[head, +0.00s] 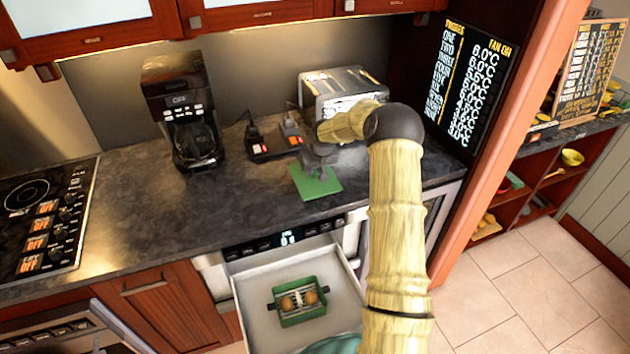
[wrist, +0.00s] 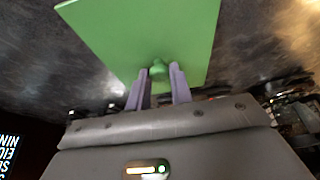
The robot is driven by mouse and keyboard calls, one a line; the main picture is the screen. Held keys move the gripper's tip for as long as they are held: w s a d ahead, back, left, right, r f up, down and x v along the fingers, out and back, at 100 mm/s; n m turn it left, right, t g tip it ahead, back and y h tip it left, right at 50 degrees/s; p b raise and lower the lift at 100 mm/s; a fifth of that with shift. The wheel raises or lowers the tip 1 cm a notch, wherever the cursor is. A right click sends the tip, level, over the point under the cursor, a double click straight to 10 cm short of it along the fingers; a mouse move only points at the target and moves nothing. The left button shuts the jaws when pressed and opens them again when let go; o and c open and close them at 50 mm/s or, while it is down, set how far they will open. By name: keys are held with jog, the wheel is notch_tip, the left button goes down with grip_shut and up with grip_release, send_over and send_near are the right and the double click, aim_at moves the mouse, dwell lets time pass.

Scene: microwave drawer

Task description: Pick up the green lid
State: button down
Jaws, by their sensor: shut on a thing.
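The green lid (head: 316,187) is a flat, roughly square plate at the front part of the dark counter, below the toaster. In the wrist view the green lid (wrist: 150,30) fills the upper middle, with its round knob between my fingers. My gripper (head: 316,165) is above the lid in the head view. In the wrist view my gripper (wrist: 158,80) is shut on the lid's knob. I cannot tell whether the lid touches the counter or is slightly above it.
An open drawer (head: 250,322) below the counter holds a green dish (head: 302,319) with round brown items on a rack. A coffee maker (head: 180,105), a power strip (head: 262,148) and a toaster (head: 340,85) stand behind. The counter's left middle is clear.

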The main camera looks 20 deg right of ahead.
aim_at(315, 172)
notch_tip(315, 172, up, 6)
jog(key=shift+f+b, duration=0.15)
jog(key=shift+b, duration=0.35)
jog(key=shift+f, duration=0.1)
